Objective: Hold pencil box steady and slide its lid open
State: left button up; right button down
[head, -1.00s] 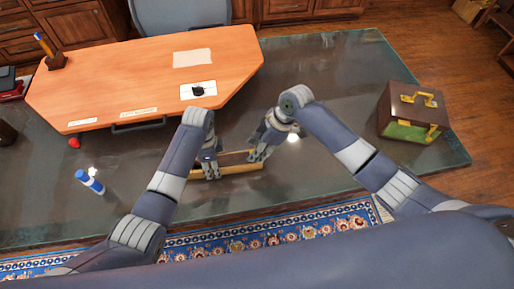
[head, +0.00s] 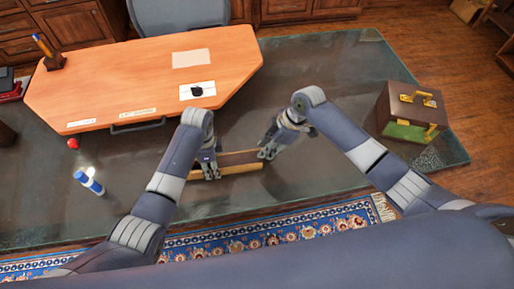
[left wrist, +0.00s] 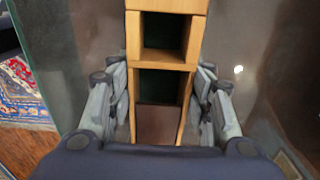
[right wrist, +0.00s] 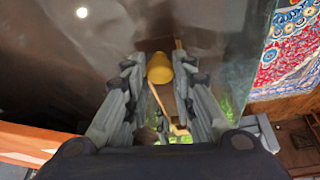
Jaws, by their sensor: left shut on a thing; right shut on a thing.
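The wooden pencil box (head: 243,169) lies on the glass tabletop, its length running left to right in the head view. My left gripper (head: 207,170) is shut across its left part. In the left wrist view the box (left wrist: 160,67) sits between the fingers (left wrist: 160,85), with dark open compartments showing and a brown surface nearer the wrist. My right gripper (head: 268,147) is at the box's right end. In the right wrist view its fingers (right wrist: 158,75) close around a yellow knob (right wrist: 159,68). How the knob joins the lid is partly hidden by the fingers.
A wooden desk board (head: 140,85) lies behind the box. A blue-and-white cylinder (head: 89,182) and a red ball (head: 72,143) are at the left. A brown case with gold handles (head: 414,110) stands at the right. Glass is clear between box and case.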

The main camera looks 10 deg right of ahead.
pick_arm(q)
jog(key=shift+a, duration=0.1)
pick_arm(e)
jog(key=d, duration=1)
jog(key=c, duration=1.3)
grip_release()
jog(key=shift+a, duration=0.1)
jog(key=shift+c, duration=0.2)
jog(key=v, duration=1.2)
jog(key=shift+a+r, duration=0.1)
